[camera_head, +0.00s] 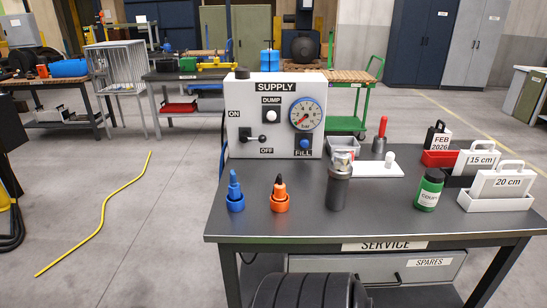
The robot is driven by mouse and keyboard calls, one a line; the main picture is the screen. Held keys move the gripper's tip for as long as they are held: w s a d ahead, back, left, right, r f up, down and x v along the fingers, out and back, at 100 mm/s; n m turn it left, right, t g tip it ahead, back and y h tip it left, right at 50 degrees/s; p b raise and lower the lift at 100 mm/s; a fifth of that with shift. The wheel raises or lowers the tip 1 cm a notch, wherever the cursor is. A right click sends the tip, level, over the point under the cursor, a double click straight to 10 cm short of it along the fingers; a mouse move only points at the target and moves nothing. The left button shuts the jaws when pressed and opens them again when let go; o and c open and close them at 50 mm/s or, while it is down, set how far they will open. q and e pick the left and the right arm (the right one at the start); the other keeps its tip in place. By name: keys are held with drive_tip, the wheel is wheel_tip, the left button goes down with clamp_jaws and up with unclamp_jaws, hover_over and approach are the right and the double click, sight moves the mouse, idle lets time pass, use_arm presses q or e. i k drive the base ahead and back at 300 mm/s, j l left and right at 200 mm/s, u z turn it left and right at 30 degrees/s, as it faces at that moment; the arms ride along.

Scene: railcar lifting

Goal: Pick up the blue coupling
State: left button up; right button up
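The blue coupling (235,193) stands upright near the front left corner of the dark service table (330,222). It has a round base and a narrower tapered top. A similar orange coupling (280,195) with a dark tip stands to its right, with a gap between them. Neither of my grippers is in view, so I cannot see their state or where they are relative to the coupling.
A supply panel (275,158) with a gauge stands behind the couplings. A dark metal cylinder (338,188) and a green bottle (429,190) stand to the right. Labelled blocks (497,182) occupy the right side. A yellow hose (103,220) lies on the floor at left.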

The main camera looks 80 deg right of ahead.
sight(234, 187)
drive_tip(key=k+z, duration=0.1)
drive_tip(key=z, duration=1.95)
drive_tip(key=i+l, duration=0.1)
drive_tip(key=l, duration=0.35)
drive_tip(key=l+u, duration=0.1)
drive_tip(key=l, duration=0.35)
drive_tip(key=i+l, duration=0.15)
drive_tip(key=l, duration=0.3)
drive_tip(key=u, duration=0.05)
